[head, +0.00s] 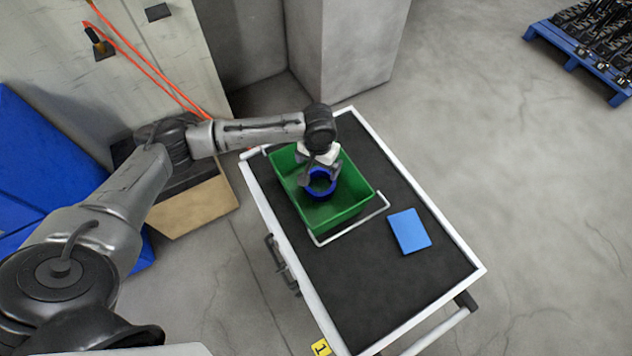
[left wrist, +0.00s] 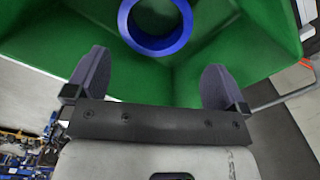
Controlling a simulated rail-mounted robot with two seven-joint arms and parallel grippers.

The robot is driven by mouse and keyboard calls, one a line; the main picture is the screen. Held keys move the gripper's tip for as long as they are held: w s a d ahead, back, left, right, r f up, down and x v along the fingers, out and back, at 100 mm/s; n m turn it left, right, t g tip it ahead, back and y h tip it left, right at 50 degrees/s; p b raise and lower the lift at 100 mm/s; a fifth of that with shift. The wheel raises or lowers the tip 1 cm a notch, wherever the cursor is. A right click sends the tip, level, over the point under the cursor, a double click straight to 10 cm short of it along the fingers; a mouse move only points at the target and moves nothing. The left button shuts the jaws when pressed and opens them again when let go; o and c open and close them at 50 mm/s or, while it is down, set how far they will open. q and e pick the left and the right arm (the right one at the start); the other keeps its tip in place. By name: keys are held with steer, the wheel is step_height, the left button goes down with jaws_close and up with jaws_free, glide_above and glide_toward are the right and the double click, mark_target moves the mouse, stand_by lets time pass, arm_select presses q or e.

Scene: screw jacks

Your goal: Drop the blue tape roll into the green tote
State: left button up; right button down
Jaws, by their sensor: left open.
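The green tote (head: 347,213) stands on the dark top of a cart, its open side up. The blue tape roll (head: 321,195) shows against the inside of the tote, just below my left gripper (head: 320,176) in the head view. My left gripper is open over the tote, fingers pointing down. In the left wrist view, the roll (left wrist: 158,48) lies beyond the two spread fingertips, with the green tote walls (left wrist: 235,50) around it. I cannot tell whether the roll rests on the tote floor. My right gripper is not in view.
The cart (head: 372,300) has a pale rim and a wire handle lies by the tote. A light blue flat block (head: 409,231) lies right of the tote. A cardboard box (head: 195,207) stands left of the cart. A loaded blue pallet (head: 575,60) is far right. Open floor lies between.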

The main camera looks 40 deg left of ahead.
arm_select(q)
step_height(320, 180, up, 14)
steer(key=p, duration=0.1)
steer(key=shift+f, duration=0.15)
stand_by(0.3)
stand_by(0.5)
